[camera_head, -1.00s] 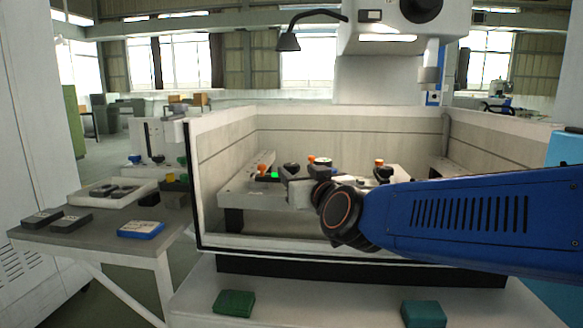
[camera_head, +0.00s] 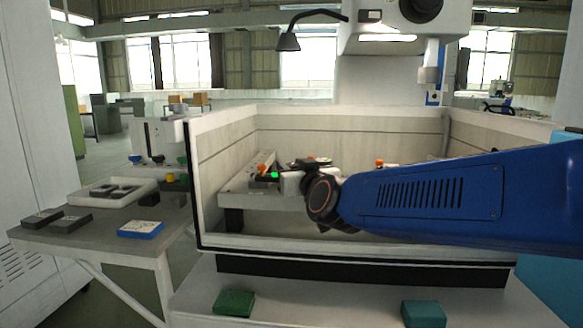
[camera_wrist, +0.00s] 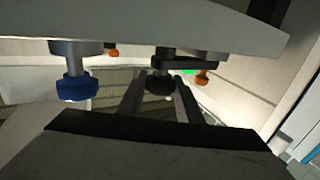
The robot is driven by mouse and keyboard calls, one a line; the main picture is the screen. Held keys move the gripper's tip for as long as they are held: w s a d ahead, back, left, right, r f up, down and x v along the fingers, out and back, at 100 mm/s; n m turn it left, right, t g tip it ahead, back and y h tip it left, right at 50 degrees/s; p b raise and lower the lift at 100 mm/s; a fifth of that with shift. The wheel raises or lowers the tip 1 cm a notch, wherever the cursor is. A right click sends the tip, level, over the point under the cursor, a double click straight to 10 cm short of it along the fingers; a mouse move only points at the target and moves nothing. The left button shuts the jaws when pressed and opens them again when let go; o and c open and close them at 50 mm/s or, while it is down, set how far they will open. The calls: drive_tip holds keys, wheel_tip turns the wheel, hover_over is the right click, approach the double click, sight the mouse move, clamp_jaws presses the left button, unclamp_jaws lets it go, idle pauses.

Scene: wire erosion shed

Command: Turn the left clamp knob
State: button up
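The wrist view looks upside down, with the knobs hanging from their clamps. A black knob (camera_wrist: 158,84) on a clamp stem shows in the middle, between the two fingers of my gripper (camera_wrist: 160,88). The fingers stand apart; I cannot tell whether they touch the knob. An orange knob (camera_wrist: 202,78) is close by at right, beside a small green light (camera_wrist: 188,72). In the head view my gripper (camera_head: 284,182) is at the left part of the fixture, by the green light (camera_head: 274,175) and the left orange knob (camera_head: 262,168). My wrist hides some of the clamps.
A blue knob (camera_wrist: 73,87) hangs at left in the wrist view. The tank's white front rim (camera_head: 300,246) lies below my arm. Another orange knob (camera_head: 379,162) stands beyond my arm. A side table (camera_head: 100,240) with a tray (camera_head: 95,192) and blocks is at left.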

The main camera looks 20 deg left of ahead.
drive_tip(key=shift+m+t+h, duration=0.4)
drive_tip(key=shift+h, duration=0.1)
idle(0.3)
drive_tip(key=o, duration=1)
drive_tip(key=shift+o, duration=0.2)
drive_tip(key=v, duration=1.7)
drive_tip(key=shift+d, duration=0.15)
drive_tip(key=shift+s, duration=0.15)
